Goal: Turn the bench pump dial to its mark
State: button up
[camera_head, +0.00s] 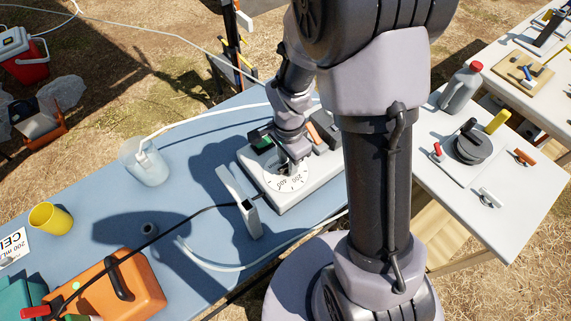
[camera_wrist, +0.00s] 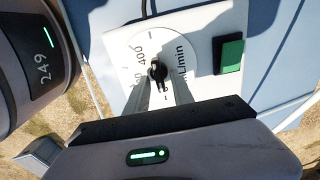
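The bench pump (camera_head: 308,186) is a pale box on the blue table. Its round white dial (camera_head: 287,179) faces up, with printed numbers and a "mL/min" label in the wrist view (camera_wrist: 181,62). A black knob (camera_wrist: 157,70) stands at the dial's centre. My gripper (camera_head: 291,163) points down over the dial. In the wrist view its two grey fingers (camera_wrist: 160,82) reach to either side of the knob. I cannot tell whether they press on it. The knob's pointer and the mark are not clear, and the fingers hide part of the dial.
A green switch (camera_wrist: 229,56) sits beside the dial. A pale upright bracket (camera_head: 238,200) stands close left of the pump. A clear beaker (camera_head: 145,163) with a tube, a yellow cup (camera_head: 50,218) and an orange case (camera_head: 112,288) are further left. Hoses cross the table.

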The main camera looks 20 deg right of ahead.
grip_shut()
jog(key=m+b, duration=0.2)
jog(key=m, duration=0.1)
jog(key=shift+f+b, duration=0.3)
jog(key=shift+f, duration=0.05)
jog(key=m+b, duration=0.1)
jog(key=m, duration=0.2)
jog(key=shift+s+b, duration=0.2)
jog(key=shift+b, duration=0.15)
jog(key=m+b, duration=0.2)
jog(key=m, duration=0.3)
jog(key=shift+s+a+b, duration=0.1)
jog(key=shift+s+b, duration=0.05)
jog(key=shift+b, duration=0.15)
jog(key=shift+s+r+m, duration=0.1)
jog(key=shift+r+m, duration=0.05)
jog(key=shift+m, duration=0.45)
jog(key=shift+s+r+m, duration=0.1)
jog(key=shift+r+m, duration=0.05)
jog(key=shift+m, duration=0.45)
jog(key=shift+w+m+p, duration=0.1)
jog(key=shift+m+p, duration=0.25)
jog(key=shift+m, duration=0.15)
jog(key=shift+o, duration=1.5)
grip_release()
